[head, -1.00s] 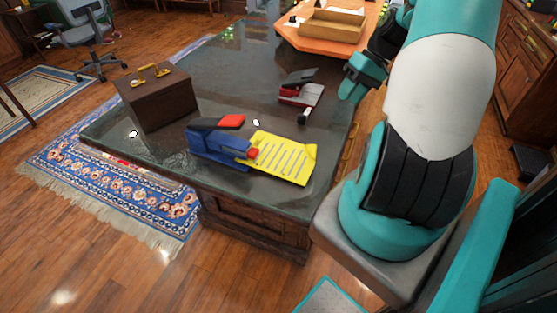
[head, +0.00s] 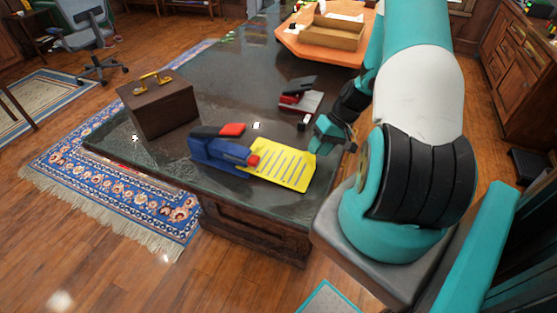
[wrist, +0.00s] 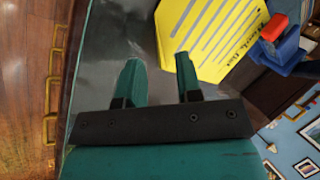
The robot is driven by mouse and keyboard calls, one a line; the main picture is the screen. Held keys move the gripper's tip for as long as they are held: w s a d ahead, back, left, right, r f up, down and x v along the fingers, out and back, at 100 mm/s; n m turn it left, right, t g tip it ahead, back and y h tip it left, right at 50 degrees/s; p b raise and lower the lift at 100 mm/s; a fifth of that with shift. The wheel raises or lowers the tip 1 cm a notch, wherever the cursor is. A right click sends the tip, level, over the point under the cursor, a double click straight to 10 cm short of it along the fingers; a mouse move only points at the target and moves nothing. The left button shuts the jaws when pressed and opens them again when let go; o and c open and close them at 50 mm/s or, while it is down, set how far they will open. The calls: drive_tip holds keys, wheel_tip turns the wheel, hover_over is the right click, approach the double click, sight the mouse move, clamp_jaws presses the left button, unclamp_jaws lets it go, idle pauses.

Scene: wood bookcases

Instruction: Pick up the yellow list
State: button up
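The yellow list (head: 284,165) lies on the dark desk top near its front right corner, with dark lines across it. In the wrist view the list (wrist: 212,32) is at the top, just beyond the fingertips. My gripper (head: 322,142) is above the desk by the list's far right corner. In the wrist view my gripper (wrist: 157,62) has its two teal fingers spread apart with nothing between them. I cannot tell its exact height above the desk.
A blue stapler-like object with red parts (head: 220,150) stands against the list's left side. A brown box with a gold handle (head: 160,108) stands at the left. A red and black stapler (head: 298,95) is behind.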

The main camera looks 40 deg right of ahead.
drive_tip(key=shift+x, duration=0.85)
clamp_jaws()
